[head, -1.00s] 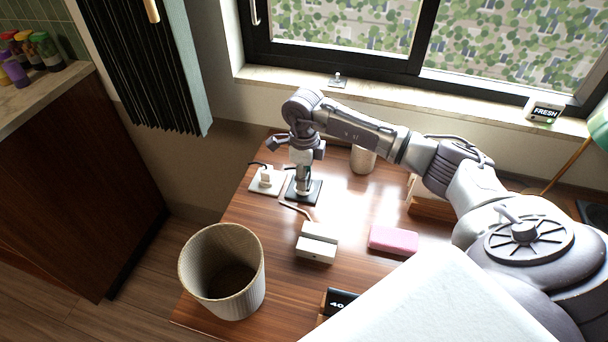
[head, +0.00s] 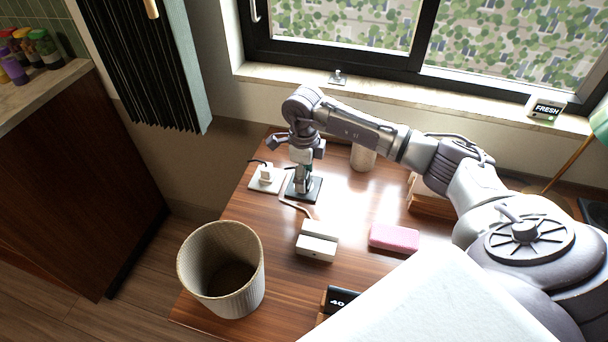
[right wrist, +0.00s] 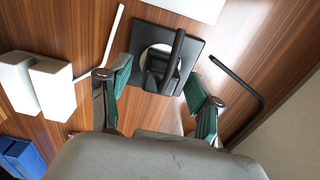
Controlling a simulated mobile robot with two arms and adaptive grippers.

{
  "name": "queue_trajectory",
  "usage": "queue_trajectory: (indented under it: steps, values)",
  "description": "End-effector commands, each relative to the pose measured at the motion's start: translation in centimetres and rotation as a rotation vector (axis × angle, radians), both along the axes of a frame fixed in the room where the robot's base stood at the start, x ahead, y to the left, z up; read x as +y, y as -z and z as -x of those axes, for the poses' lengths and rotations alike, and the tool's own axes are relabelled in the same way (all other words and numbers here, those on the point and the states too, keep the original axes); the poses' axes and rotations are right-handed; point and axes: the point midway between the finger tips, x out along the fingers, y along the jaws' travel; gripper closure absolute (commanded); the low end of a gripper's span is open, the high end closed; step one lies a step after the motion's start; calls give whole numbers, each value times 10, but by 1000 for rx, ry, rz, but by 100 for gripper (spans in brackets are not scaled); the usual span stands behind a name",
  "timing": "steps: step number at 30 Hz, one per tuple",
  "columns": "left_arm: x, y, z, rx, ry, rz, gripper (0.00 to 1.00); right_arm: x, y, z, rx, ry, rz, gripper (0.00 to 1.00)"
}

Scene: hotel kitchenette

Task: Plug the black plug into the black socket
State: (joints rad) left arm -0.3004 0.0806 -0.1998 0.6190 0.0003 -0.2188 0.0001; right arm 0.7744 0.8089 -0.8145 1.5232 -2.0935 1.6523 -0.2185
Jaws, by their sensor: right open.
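The black socket (head: 316,186) is a square black plate lying on the wooden desk. It also shows in the right wrist view (right wrist: 196,48), with a pale round recess. The black plug (right wrist: 163,75) stands at that recess, between my fingers; how deep it sits cannot be told. My right gripper (head: 303,187) points down over the socket. In the right wrist view its green-padded fingers (right wrist: 160,84) are apart, one on each side of the plug. In the head view the gripper hides most of the plug. My left gripper is not in view.
A white socket (head: 258,186) with a white plug (head: 266,173) is just left. A white block with a cord (head: 317,243), a pink box (head: 394,238) and a wastebasket (head: 222,270) are nearer. A cup (head: 363,158) stands behind right. A black cable (right wrist: 240,78) shows beside the right finger.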

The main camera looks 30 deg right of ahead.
Motion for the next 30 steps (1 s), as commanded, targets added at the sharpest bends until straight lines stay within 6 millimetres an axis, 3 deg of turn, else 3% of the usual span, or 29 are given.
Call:
queue_trajectory:
  steps: [16, 21, 30]
  values:
    - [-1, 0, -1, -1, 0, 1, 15, 0, -101, -1, -4, 0, 0, 36]
    - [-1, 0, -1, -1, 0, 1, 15, 0, -115, -1, -2, 0, 1, 36]
    - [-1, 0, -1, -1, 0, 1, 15, 0, -117, 0, -1, 0, 0, 36]
